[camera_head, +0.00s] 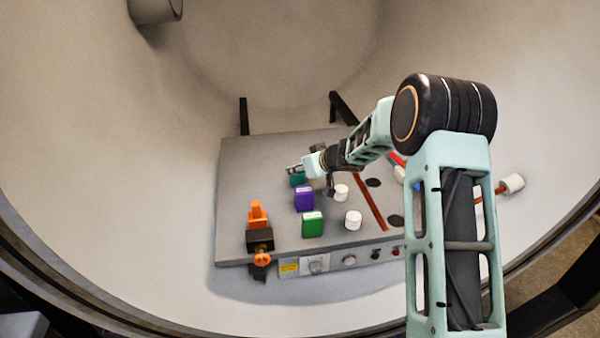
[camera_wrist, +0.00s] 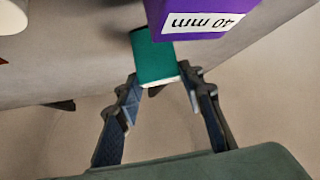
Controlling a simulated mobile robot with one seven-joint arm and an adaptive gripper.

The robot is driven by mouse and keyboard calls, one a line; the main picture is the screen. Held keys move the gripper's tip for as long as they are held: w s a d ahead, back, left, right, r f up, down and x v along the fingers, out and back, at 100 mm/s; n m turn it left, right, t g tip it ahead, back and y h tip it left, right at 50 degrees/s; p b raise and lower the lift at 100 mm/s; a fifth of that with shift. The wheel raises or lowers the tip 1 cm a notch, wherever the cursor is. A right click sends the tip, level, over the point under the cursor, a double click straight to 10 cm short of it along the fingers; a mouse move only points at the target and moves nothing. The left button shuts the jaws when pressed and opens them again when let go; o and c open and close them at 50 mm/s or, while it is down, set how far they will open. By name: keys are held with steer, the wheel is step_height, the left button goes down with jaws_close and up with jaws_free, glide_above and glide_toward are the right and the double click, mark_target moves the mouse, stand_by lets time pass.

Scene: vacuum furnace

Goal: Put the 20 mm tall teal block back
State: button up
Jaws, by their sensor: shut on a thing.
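The teal block (camera_head: 297,181) is at the far left end of a row of blocks on the grey plate (camera_head: 236,180), beyond the purple block. My gripper (camera_head: 294,169) is over it, with the arm reaching in from the right. In the wrist view the teal block (camera_wrist: 155,58) sits between my fingertips (camera_wrist: 158,76), and my gripper is shut on it. Its label is not readable. I cannot tell whether its underside touches the plate.
The purple block (camera_head: 304,199), marked 40 mm in the wrist view (camera_wrist: 195,15), stands close to the teal one. A green block (camera_head: 312,225), white cylinders (camera_head: 353,220), an orange clamp (camera_head: 257,214) and a brown strip (camera_head: 369,200) are nearby. Curved chamber walls surround the plate.

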steer(key=shift+f, duration=0.1)
steer(key=o, duration=1.4)
steer(key=shift+f, duration=0.1)
steer(key=shift+r, duration=0.3)
steer(key=p+v, duration=0.2)
steer(key=v, duration=1)
